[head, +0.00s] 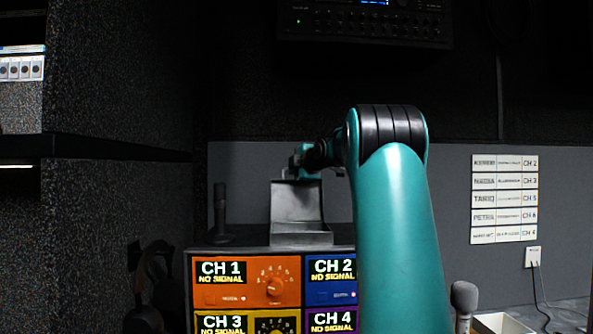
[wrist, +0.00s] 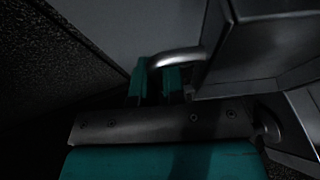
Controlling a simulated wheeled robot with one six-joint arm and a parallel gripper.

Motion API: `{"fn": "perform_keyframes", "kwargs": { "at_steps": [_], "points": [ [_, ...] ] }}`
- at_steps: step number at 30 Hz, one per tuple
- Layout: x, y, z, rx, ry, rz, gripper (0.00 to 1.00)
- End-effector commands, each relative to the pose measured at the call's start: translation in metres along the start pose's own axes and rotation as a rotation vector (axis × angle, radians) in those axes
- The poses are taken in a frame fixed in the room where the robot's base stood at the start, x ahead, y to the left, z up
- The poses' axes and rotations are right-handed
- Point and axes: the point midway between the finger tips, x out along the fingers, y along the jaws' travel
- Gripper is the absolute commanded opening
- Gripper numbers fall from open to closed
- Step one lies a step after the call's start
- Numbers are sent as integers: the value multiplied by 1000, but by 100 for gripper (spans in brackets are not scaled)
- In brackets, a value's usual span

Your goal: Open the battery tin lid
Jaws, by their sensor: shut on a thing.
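The grey metal battery tin (head: 301,240) stands on top of the channel unit in the head view. Its lid (head: 297,203) is raised to about upright at the back of the tin. In the wrist view the lid (wrist: 265,45) is a dark plate at upper right, with a curved metal handle (wrist: 178,57) reaching out from it. My gripper (head: 299,174) is at the lid's top edge. In the wrist view its teal fingers (wrist: 158,83) are shut on the handle. The inside of the tin is too dark to make out.
The channel unit (head: 248,291) has coloured panels below the tin. A dark upright microphone-like object (head: 220,210) stands left of the tin. Headphones (head: 152,285) hang at lower left. A microphone (head: 464,298) and a white tray (head: 502,323) are at lower right.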

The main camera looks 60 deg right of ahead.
Motion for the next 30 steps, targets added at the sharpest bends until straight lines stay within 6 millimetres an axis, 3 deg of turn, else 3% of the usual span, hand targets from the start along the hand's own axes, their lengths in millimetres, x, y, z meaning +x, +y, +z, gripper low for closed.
{"fn": "perform_keyframes", "kwargs": {
  "at_steps": [6,18,30],
  "points": [
    [-7,-9,-2,-25,0,60,0],
    [-29,-7,-11,-82,-1,197,0],
    [-32,-2,-12,-87,-1,210,0]
  ]
}}
